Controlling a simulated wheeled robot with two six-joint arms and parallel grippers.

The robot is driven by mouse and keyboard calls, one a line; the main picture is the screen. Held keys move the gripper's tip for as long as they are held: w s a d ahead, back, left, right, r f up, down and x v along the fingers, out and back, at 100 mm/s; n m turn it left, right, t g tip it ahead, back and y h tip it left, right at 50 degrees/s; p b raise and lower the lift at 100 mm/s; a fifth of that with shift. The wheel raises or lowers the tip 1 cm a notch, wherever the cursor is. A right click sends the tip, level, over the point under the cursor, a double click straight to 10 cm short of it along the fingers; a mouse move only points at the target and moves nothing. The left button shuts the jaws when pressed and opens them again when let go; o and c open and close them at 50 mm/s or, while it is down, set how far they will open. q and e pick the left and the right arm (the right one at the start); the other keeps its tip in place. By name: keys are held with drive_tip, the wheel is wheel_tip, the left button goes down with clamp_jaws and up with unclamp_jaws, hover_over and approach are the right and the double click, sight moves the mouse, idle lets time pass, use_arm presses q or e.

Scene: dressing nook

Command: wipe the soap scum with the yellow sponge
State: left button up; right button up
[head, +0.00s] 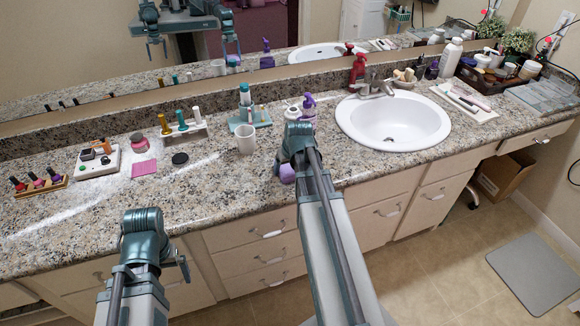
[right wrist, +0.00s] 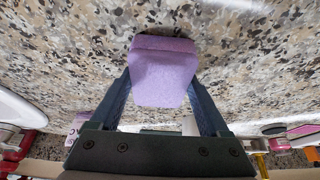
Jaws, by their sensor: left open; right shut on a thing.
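My right gripper (head: 292,152) is low over the counter's front, left of the sink. In the right wrist view, its two fingers (right wrist: 163,88) are shut on a purple, sponge-like block (right wrist: 164,72). The block (head: 287,174) also shows below the gripper in the head view, close to the countertop; I cannot tell whether it touches. I see no yellow sponge. A whitish, hazy patch (head: 100,194) lies on the speckled counter at the left, perhaps the soap scum. My left gripper (head: 150,232) is open and empty in front of the counter's left part; its fingertips are mostly hidden.
Nail polish bottles in a rack (head: 38,182), a white tray (head: 97,163), a pink square (head: 144,169) and a dark disc (head: 180,158) surround the patch.

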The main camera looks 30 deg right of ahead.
sight(264, 173)
drive_tip(key=shift+w+a+r, duration=0.1)
drive_tip(key=shift+w+a, duration=0.1)
drive_tip(key=shift+a, duration=0.7)
drive_tip(key=shift+w+a, duration=0.2)
drive_tip(key=shift+a, duration=0.7)
drive_tip(key=shift+a, duration=0.1)
drive_tip(key=shift+w+a, duration=0.2)
drive_tip(key=shift+a, duration=0.7)
drive_tip(key=shift+w+a, duration=0.15)
drive_tip(key=shift+a, duration=0.75)
drive_tip(key=shift+w+d, duration=0.15)
drive_tip(key=shift+w, duration=0.75)
drive_tip(key=shift+d, duration=0.15)
drive_tip(key=shift+s+d, duration=0.2)
drive_tip(key=shift+d, duration=0.75)
drive_tip(key=shift+s+d, duration=0.2)
drive_tip(key=shift+d, duration=0.75)
